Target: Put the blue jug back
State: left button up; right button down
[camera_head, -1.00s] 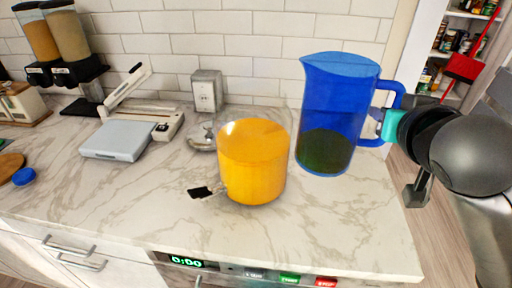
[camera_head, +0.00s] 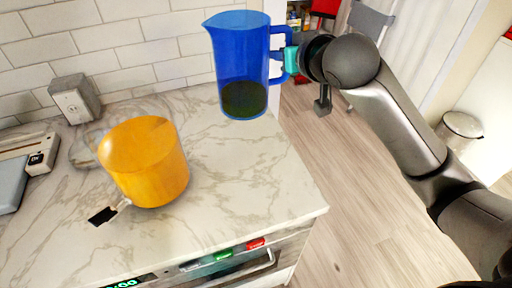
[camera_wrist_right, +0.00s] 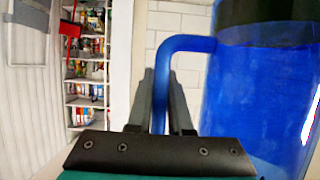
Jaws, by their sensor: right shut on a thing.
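The blue jug (camera_head: 240,60) is a see-through blue pitcher with dark contents at its bottom. In the head view it is upright at the right end of the marble counter, near the tiled wall; I cannot tell whether its base touches the counter. My right gripper (camera_head: 284,64) is shut on the jug's handle from the right. In the right wrist view the fingers (camera_wrist_right: 162,100) close around the blue handle (camera_wrist_right: 185,44), with the jug's body (camera_wrist_right: 258,95) to the right. My left gripper is not in view.
An orange pot (camera_head: 145,165) stands on the counter (camera_head: 235,185) left of the jug. A grey outlet box (camera_head: 75,98) is on the wall side. A trash bin (camera_head: 460,128) stands on the floor at right. Stocked shelves (camera_wrist_right: 88,70) show in the wrist view.

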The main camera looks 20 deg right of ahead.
pick_arm(q)
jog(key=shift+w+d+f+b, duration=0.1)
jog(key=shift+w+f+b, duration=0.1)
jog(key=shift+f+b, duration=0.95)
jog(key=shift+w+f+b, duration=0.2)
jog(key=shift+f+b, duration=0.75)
jog(key=shift+b, duration=0.25)
pick_arm(e)
jog(key=shift+w+d+f, duration=0.2)
jog(key=shift+d+f, duration=0.2)
jog(key=shift+f, duration=2.85)
jog(key=shift+w+d+f, duration=0.25)
jog(key=shift+d+f, duration=0.1)
jog(key=shift+f, duration=2.85)
jog(key=shift+w+d+f, duration=0.2)
jog(key=shift+d+f, duration=0.2)
jog(key=shift+f, duration=2.85)
jog(key=shift+f, duration=0.2)
jog(key=c, duration=0.8)
grip_release()
jog(key=shift+c, duration=0.2)
jog(key=shift+r, duration=0.15)
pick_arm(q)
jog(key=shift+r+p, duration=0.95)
pick_arm(e)
jog(key=v, duration=1.2)
